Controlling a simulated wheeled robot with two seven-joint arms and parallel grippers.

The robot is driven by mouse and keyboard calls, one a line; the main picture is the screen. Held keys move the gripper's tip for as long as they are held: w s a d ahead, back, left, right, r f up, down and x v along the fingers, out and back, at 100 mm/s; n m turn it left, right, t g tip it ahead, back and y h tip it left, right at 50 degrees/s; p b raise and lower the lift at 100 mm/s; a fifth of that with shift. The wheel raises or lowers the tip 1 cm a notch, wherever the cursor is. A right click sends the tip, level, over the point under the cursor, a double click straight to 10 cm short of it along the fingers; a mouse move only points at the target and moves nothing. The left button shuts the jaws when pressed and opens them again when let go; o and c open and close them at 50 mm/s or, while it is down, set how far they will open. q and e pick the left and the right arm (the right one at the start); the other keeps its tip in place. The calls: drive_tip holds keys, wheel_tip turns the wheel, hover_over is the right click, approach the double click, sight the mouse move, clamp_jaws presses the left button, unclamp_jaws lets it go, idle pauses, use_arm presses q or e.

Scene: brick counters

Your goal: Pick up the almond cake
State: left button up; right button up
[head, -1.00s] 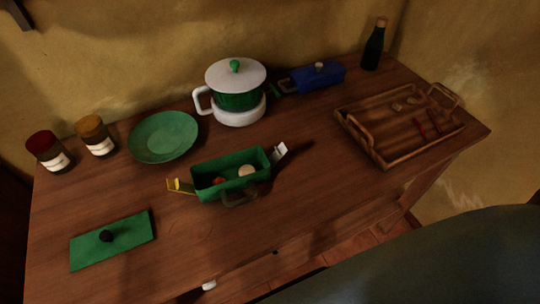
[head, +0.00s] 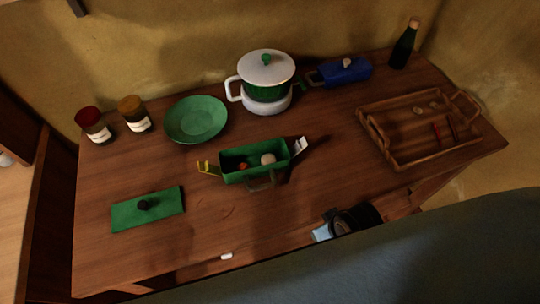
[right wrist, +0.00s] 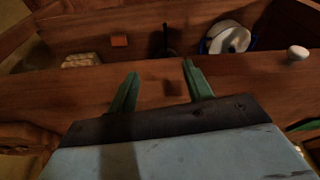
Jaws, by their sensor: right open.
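I cannot tell for certain which thing is the almond cake. A small pale beige patterned block (right wrist: 82,60) lies in a wooden recess at the upper left of the right wrist view; it may be the cake. My right gripper (right wrist: 160,67) is open and empty, its two green fingers apart over brown wood, nearer than the block and to its right. In the head view my right wrist shows at the table's front edge, its fingers not clear. A green open box (head: 256,176) on the table holds a round beige thing (head: 268,159) and a small orange one. My left gripper is not in view.
A wooden tray (head: 397,163) is at right. A white-lidded pot (head: 266,70), green plate (head: 195,119), blue box (head: 345,72), bottle (head: 404,45) and two jars stand behind. A green lid (head: 148,208) lies front left. A white knob (right wrist: 298,53) projects at right.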

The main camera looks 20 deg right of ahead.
drive_tip(key=w+a+r+n+y, duration=0.1)
drive_tip(key=w+a+r+n, duration=0.2)
drive_tip(key=w+a+r+n+y, duration=0.1)
drive_tip(key=w+a+r+n, duration=0.2)
drive_tip(key=a, duration=0.1)
drive_tip(key=w+a+r+n+y+p, duration=0.1)
drive_tip(key=w+a+r+n, duration=0.2)
drive_tip(key=shift+a+t, duration=0.35)
drive_tip(key=shift+t, duration=0.05)
drive_tip(key=w+a+r+n+y, duration=0.1)
drive_tip(key=w+a+r+n, duration=0.4)
drive_tip(key=n, duration=0.5)
drive_tip(key=n+g+h+p, duration=0.15)
drive_tip(key=n+h, duration=0.25)
drive_tip(key=n, duration=1.4)
approach(269, 159)
drive_tip(key=f, duration=0.1)
drive_tip(key=w+f+g, duration=0.1)
drive_tip(key=f, duration=0.1)
drive_tip(key=shift+w+a, duration=0.1)
drive_tip(key=shift+w, duration=0.15)
drive_tip(key=shift+w+f, duration=0.1)
drive_tip(key=shift+f, duration=1.25)
drive_tip(key=shift+w+f, duration=0.15)
drive_tip(key=shift+f, duration=1.25)
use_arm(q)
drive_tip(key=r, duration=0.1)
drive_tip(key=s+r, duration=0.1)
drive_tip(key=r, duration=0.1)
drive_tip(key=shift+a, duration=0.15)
